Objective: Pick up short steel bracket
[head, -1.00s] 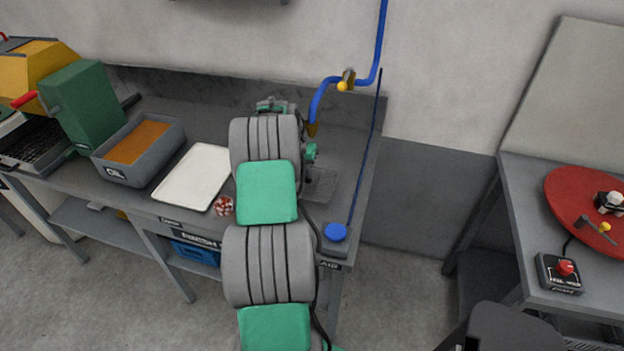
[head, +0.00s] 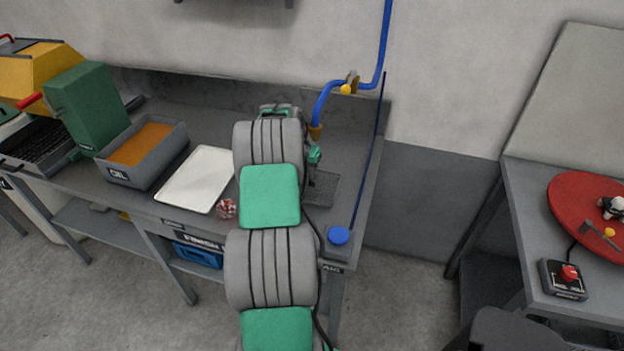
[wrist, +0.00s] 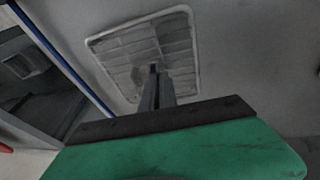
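I cannot make out a short steel bracket in either view. In the wrist view, the fingers of my gripper (wrist: 157,72) are close together, and I see no object clearly between them. They point towards a pale-rimmed panel with a grid pattern (wrist: 118,48). A small dark patch shows beside the fingertips; I cannot tell whether it is a thing or a shadow. In the head view, my arm hides my gripper and part of the bench behind it.
The grey bench (head: 345,130) holds a white tray (head: 196,180), an oil bin (head: 120,172), a small red-and-white item (head: 226,208), a dark grate (head: 322,188) and a blue button (head: 338,235). A blue pipe (head: 380,45) runs down the wall. A red turntable (head: 570,215) stands right.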

